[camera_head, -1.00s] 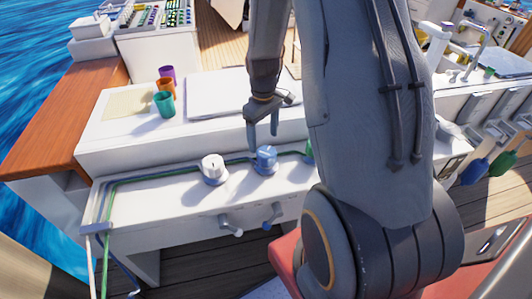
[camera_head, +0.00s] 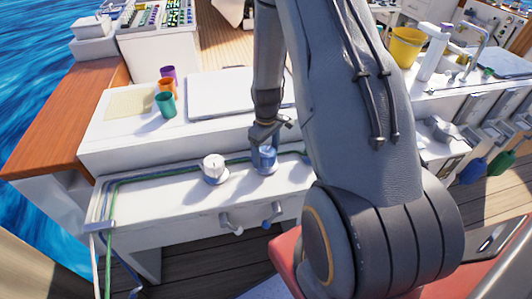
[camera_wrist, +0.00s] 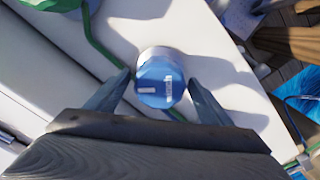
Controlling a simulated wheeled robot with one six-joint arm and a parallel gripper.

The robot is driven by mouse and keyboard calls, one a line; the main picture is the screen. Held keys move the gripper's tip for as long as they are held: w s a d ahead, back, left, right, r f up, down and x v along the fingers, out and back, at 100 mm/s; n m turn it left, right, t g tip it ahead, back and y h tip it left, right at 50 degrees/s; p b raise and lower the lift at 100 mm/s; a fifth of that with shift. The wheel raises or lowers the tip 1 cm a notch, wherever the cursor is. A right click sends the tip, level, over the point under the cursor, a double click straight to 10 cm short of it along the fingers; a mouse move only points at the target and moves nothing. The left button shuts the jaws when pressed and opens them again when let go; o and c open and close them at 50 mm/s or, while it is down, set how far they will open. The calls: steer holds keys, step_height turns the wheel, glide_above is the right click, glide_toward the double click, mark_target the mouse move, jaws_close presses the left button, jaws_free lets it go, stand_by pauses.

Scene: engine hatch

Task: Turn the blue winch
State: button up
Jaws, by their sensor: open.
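The blue winch (camera_head: 266,160) stands on the white ledge, with a blue top and a pale metal drum. In the wrist view the blue winch (camera_wrist: 160,82) shows its round top with a white mark and small lettering. My gripper (camera_head: 264,155) is open, pointing down at the winch. In the wrist view my gripper's two fingers (camera_wrist: 159,88) stand on either side of the winch's near part. I cannot tell whether they touch it. Nothing is held.
A white-topped winch (camera_head: 214,168) stands left of the blue one. A green winch (camera_wrist: 62,4) shows in the wrist view. A green rope (camera_wrist: 98,38) runs past the winches. Two handles (camera_head: 272,214) hang below the ledge. Cups (camera_head: 166,104) stand behind.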

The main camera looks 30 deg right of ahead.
steer(key=c, duration=1.1)
steer(key=shift+o, duration=0.2)
steer(key=shift+m, duration=0.3)
steer(key=m, duration=0.4)
steer(key=shift+m+b, duration=0.35)
steer(key=shift+m, duration=1.45)
steer(key=o, duration=1.1)
steer(key=shift+c, duration=0.2)
